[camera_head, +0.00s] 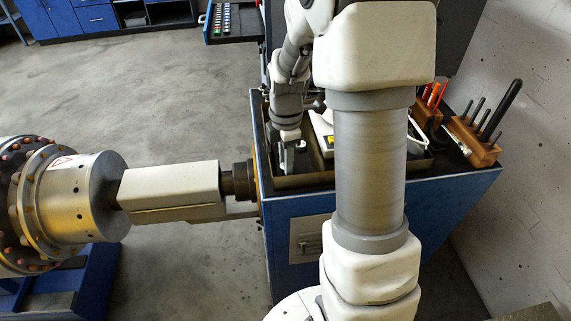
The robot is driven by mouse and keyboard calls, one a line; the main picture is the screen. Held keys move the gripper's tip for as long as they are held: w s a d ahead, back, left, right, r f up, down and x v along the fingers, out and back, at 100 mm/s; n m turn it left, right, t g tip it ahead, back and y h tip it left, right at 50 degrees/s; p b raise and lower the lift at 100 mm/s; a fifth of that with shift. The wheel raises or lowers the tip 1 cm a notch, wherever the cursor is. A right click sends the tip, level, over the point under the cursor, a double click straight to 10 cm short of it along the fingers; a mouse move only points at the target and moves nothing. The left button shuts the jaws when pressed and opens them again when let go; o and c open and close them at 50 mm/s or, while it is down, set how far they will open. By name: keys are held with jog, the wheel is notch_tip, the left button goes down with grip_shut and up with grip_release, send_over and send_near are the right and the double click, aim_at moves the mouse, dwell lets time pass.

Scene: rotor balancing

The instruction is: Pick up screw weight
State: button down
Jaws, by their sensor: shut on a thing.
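My gripper (288,150) points down into an open tray (300,181) on top of the blue cabinet (310,213). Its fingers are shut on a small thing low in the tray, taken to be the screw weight. The weight is too small and too hidden by the fingers to make out its shape. I cannot tell whether it still touches the tray floor.
A white device (322,134) stands just right of the gripper. Wooden tool blocks (473,141) stand at the cabinet's right. The large rotor (60,195) and its white shaft housing (170,186) lie left. A drawer of coloured-topped items (224,20) is behind.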

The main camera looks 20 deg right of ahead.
jog(key=shift+r, duration=0.45)
jog(key=r, duration=0.3)
jog(key=shift+s+d+r, duration=0.2)
jog(key=shift+d+r, duration=0.15)
jog(key=shift+r, duration=0.05)
jog(key=s+d+r+p, duration=0.4)
jog(key=s+d+r, duration=0.3)
jog(key=r, duration=0.4)
jog(key=shift+s+d+r, duration=0.2)
jog(key=shift+s+d, duration=0.1)
jog(key=shift+d, duration=0.1)
jog(key=shift+w+d, duration=0.1)
